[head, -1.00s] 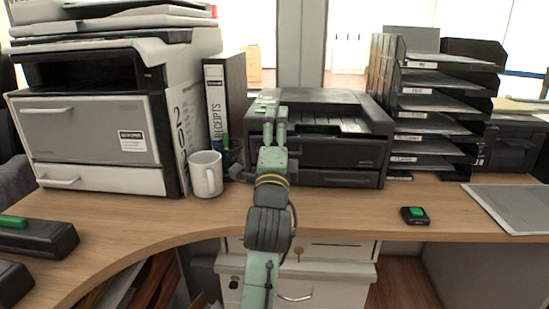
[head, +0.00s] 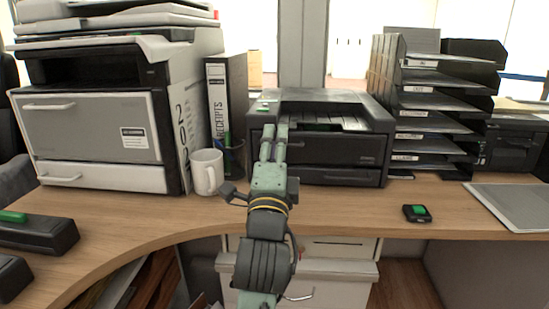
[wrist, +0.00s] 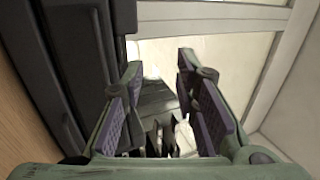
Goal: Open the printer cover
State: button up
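A black printer (head: 345,150) stands on the counter in the middle of the head view, its cover down. A slotted dark area with a pale strip shows on its top. My gripper (head: 274,132) is in front of the printer's left part, its fingers pointing toward it; whether they touch it I cannot tell. In the wrist view my gripper (wrist: 158,85) is open, with a gap between its two purple-padded fingers and nothing held. A large black body, likely the printer (wrist: 75,60), fills the left of that view.
A grey-white copier (head: 90,125), white mug (head: 206,172), pen holder (head: 234,158) and receipts binder (head: 228,100) stand left. A black letter-tray stack (head: 432,115) stands close right of the printer. A small black device with a green top (head: 417,213) lies on the clear front counter (head: 350,208).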

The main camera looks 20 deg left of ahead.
jog(key=shift+b+v, duration=0.7)
jog(key=shift+v, duration=0.9)
jog(key=shift+r, duration=0.1)
